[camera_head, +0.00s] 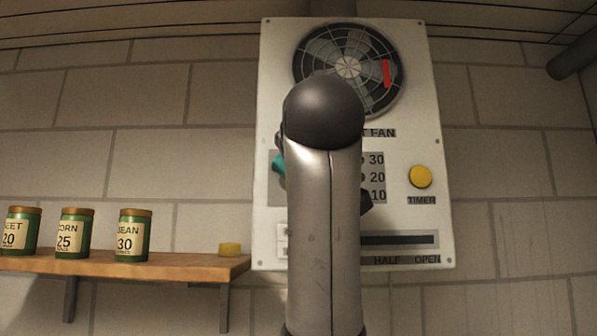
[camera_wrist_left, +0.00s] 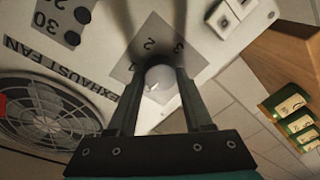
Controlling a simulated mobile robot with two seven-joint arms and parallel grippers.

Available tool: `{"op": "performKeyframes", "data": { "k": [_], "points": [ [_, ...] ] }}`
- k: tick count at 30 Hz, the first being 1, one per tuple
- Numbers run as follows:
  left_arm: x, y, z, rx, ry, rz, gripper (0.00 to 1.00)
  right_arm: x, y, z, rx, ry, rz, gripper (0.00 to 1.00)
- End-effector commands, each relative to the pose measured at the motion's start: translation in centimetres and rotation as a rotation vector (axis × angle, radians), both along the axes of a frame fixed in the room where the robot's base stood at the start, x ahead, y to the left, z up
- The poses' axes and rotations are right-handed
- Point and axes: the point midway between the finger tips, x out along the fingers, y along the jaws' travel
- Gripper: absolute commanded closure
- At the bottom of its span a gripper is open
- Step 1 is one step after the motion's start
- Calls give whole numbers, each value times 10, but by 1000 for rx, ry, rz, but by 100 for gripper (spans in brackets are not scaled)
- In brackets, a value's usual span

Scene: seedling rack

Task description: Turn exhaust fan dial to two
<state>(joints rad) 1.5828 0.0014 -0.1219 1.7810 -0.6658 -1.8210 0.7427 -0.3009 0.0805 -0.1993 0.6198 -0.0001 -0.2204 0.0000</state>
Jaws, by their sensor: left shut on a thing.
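The exhaust fan dial (camera_wrist_left: 157,86) is a pale round knob on a grey plate marked with numbers, of which 2 and 3 are readable in the left wrist view. My left gripper (camera_wrist_left: 159,77) is shut on this dial, one dark finger on each side. Which number the dial points to cannot be told. In the head view my own arm hides the dial; only the grey plate's left edge and a teal bit of my left gripper (camera_head: 278,163) show. My right gripper is not in view.
The white wall panel (camera_head: 421,60) carries a round fan (camera_head: 347,68) with a red mark, a yellow timer button (camera_head: 420,176) and a dark slot (camera_head: 398,240) above HALF and OPEN. A wooden shelf (camera_head: 120,265) at left holds green cans (camera_head: 132,236) and a small yellow block (camera_head: 229,249).

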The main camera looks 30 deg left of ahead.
Motion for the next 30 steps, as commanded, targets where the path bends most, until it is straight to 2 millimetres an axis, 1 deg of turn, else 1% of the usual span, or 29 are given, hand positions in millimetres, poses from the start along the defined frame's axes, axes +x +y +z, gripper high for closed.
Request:
{"op": "performKeyframes", "data": {
  "k": [8, 14, 20, 30],
  "points": [
    [0, 0, -1, 6, 6, 1, 100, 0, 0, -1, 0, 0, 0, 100],
    [0, 0, -2, 57, 38, 1, 100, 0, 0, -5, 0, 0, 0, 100],
    [0, 0, -3, 170, 105, 1, 100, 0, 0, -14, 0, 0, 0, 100],
    [0, 0, -3, 440, 270, 1, 100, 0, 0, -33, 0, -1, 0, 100]
  ]
}}
